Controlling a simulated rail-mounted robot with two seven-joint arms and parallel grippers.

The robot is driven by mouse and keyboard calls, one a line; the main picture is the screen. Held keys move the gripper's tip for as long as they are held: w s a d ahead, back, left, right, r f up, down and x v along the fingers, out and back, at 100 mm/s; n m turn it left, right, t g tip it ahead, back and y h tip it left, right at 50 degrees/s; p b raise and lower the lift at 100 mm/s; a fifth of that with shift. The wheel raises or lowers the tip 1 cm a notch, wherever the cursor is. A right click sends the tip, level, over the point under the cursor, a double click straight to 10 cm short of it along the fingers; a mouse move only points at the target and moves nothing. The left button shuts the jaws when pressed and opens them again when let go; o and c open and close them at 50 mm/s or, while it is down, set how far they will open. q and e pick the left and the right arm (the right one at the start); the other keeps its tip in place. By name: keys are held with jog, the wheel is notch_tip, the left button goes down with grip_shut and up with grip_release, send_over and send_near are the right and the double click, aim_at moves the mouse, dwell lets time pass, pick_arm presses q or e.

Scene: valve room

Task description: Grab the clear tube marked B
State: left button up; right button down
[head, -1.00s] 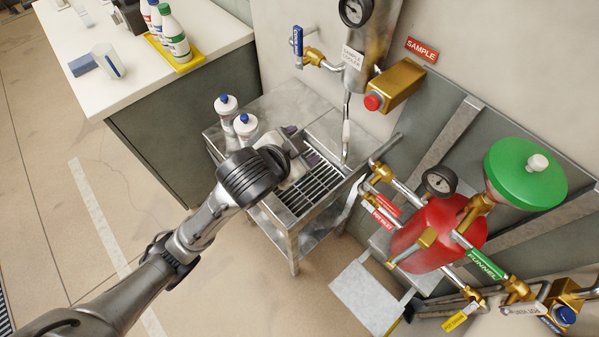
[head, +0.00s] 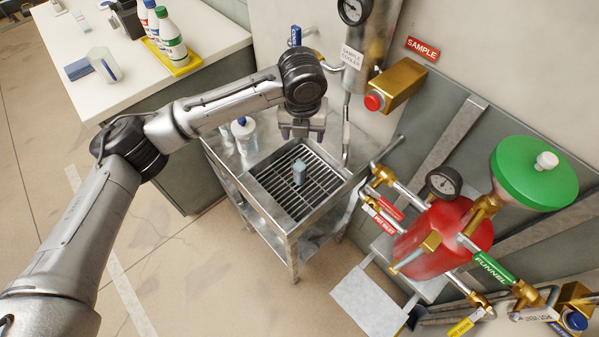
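No mark B is readable in the head view. A small pale blue-grey piece (head: 299,172) stands upright on the cart's metal grate; I cannot tell whether it is the clear tube. A clear bottle with a blue cap (head: 244,137) stands on the cart's left part, beside my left arm. My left gripper (head: 302,131) points down above the back of the grate. Its two fingers are apart with nothing visible between them, and it is clear of the small piece. My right gripper is out of view.
The steel cart (head: 232,178) stands below the sample cooler (head: 372,55) and its brass block (head: 395,86). A white counter (head: 190,20) at upper left holds a clear beaker (head: 104,65) and several bottles. A red vessel (head: 437,238) with pipes stands at right.

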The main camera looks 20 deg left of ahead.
aim_at(300, 159)
pick_arm(q)
jog(key=f+m, duration=0.2)
jog(key=f, duration=0.1)
jog(key=f+m+b, duration=0.1)
jog(key=f+m, duration=0.1)
jog(key=f, duration=0.1)
jog(key=s+f+m+g+b, duration=0.1)
jog(key=f+m, duration=0.1)
jog(key=f, duration=0.1)
jog(key=shift+a+f, duration=0.1)
jog(key=shift+f, duration=0.1)
jog(key=f+b, duration=0.1)
jog(key=f, duration=0.1)
jog(key=f+b, duration=0.1)
jog(key=f, duration=0.1)
jog(key=shift+s+a+b, duration=0.15)
jog(key=shift+s+b, duration=0.05)
jog(key=shift+b, duration=0.1)
jog(key=shift+f, duration=0.6)
jog(key=shift+c, duration=0.6)
jog(key=c, duration=1)
jog(key=shift+r, duration=0.2)
